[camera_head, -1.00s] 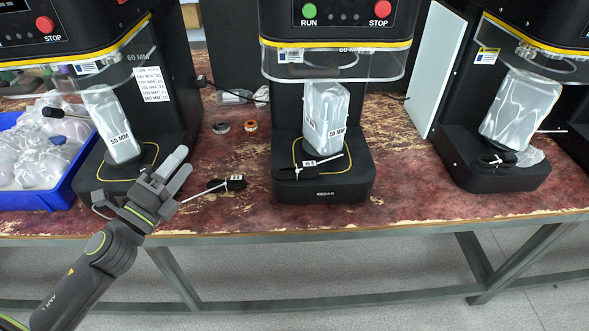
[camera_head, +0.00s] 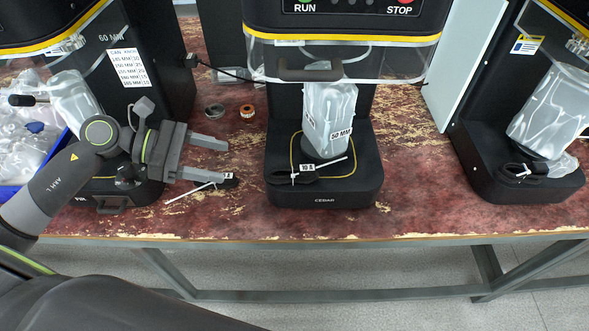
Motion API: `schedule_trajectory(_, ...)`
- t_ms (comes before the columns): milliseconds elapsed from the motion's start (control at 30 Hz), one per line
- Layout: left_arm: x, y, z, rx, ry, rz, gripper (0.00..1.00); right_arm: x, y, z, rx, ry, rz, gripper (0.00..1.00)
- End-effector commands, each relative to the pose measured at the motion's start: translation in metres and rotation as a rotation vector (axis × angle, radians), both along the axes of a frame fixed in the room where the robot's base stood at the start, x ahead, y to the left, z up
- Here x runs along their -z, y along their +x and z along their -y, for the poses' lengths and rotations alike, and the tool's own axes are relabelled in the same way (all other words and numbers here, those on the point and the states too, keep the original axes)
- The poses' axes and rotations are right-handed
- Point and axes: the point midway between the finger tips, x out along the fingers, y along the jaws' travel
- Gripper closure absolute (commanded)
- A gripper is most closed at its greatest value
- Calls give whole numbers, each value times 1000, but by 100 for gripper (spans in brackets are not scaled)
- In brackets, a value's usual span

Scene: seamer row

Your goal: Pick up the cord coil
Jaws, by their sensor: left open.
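A black cord coil (camera_head: 230,184) with a white tie and a small label lies on the worn red bench, left of the middle machine. My left gripper (camera_head: 226,160) is open, its fingers pointing right. Its lower finger hides much of this coil; I cannot tell whether they touch. Nothing shows between the fingers. A second black coil (camera_head: 291,176) with a white tag and tie lies on the middle machine's base. A third dark coil (camera_head: 512,171) lies on the right machine's base. My right gripper is not in view.
The middle machine (camera_head: 325,195) holds a bagged can marked 50 MM (camera_head: 330,105). Two small rings (camera_head: 247,112) lie on the bench behind. A blue bin (camera_head: 28,185) of clear bags is at the left. Bare bench (camera_head: 415,190) lies between the middle and right machines.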

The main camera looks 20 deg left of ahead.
Motion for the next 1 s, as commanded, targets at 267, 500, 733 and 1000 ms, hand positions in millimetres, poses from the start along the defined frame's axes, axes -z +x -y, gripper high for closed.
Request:
schedule_trajectory(267, 10, 10, 28, 0, -8, 2, 38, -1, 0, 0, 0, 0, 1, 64)
schedule_trajectory(500, 20, 18, 52, -1, -8, 0, 38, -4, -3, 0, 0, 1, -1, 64)
schedule_trajectory(733, 30, 26, 74, -2, -7, 0, 38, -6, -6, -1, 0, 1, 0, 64)
schedule_trajectory(1000, 38, 32, 90, -2, -5, -1, 38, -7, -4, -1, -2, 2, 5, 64)
